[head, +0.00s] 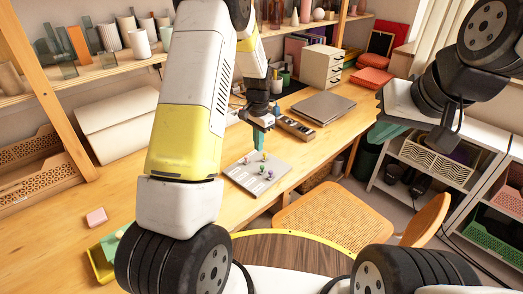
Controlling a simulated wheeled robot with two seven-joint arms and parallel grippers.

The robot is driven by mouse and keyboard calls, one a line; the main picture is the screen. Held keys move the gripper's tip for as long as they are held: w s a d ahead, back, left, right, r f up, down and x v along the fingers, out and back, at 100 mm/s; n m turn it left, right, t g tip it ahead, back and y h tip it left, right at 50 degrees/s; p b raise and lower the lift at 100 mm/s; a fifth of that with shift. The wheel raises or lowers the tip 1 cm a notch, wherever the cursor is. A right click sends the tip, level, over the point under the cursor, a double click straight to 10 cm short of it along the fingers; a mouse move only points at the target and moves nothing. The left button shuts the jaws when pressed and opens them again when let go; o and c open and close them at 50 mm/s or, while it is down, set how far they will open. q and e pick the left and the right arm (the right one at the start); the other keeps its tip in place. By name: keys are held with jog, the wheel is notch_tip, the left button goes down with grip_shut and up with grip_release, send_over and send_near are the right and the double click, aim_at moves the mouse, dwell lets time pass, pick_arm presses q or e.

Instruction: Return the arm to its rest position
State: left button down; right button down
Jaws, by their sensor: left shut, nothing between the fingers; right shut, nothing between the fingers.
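My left arm comes in large from the left, with white and yellow links. Its gripper (259,137) points down with teal fingers, shut and empty, close above a grey board (240,180) on the wooden table. I cannot tell whether the fingertips touch anything there. Several small coloured pieces stand on the board. My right arm, with black joints, comes in at the upper right. The teal fingers of my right gripper (386,133) show in part in front of the white shelf unit, away from the table, shut and empty.
The wooden table (125,185) carries a pink block (96,217), a yellow tray (98,262), a closed grey laptop (323,106) and a drawer box (322,67). Shelves with cups and vases stand behind. A woven chair seat (335,215) is in front, with a white shelf unit (483,132) at right.

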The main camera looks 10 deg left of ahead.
dwell(0.4)
pick_arm(q)
jog(key=s+r+n+t+h, duration=0.15)
jog(key=s+r, duration=0.35)
jog(key=r, duration=0.5)
jog(key=s+r+n+t, duration=0.1)
jog(key=s+r+n, duration=0.1)
jog(key=s+r, duration=0.6)
jog(key=s+r+n+t, duration=0.1)
jog(key=s+r+t, duration=0.1)
jog(key=s+r, duration=0.2)
jog(key=s+r+n+t, duration=0.1)
jog(key=s+r, duration=0.3)
jog(key=s, duration=0.7)
jog(key=shift+s+a+r+n+t+h, duration=0.25)
jog(key=shift+r+n+t+h, duration=0.15)
jog(key=shift+n, duration=0.35)
